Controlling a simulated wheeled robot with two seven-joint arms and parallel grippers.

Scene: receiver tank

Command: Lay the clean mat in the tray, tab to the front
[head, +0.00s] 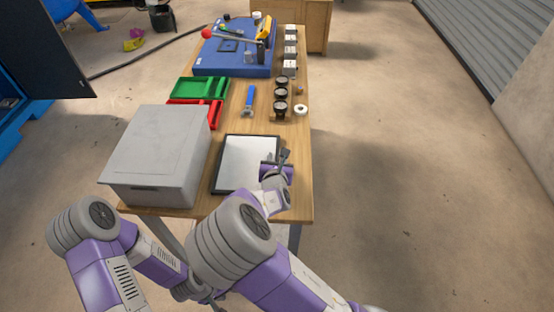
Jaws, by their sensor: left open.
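A shallow tray (219,177) with a dark rim and a pale, shiny inside lies at the front of the wooden table. I cannot tell whether the pale surface is the tray floor or a mat, and no tab can be made out. My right gripper (284,157) is over the tray's right edge. Its fingers are too small to tell open from shut, or whether they touch the tray. My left gripper (213,303) is low at the bottom of the view, in front of the table, open and mostly hidden behind my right arm.
A large grey box (155,150) stands left of the tray. Behind are green (199,88) and red (214,116) bins, a blue-handled tool (249,98), dark round parts (280,107), a white ring (301,110) and a blue fixture (225,62). Floor at right is clear.

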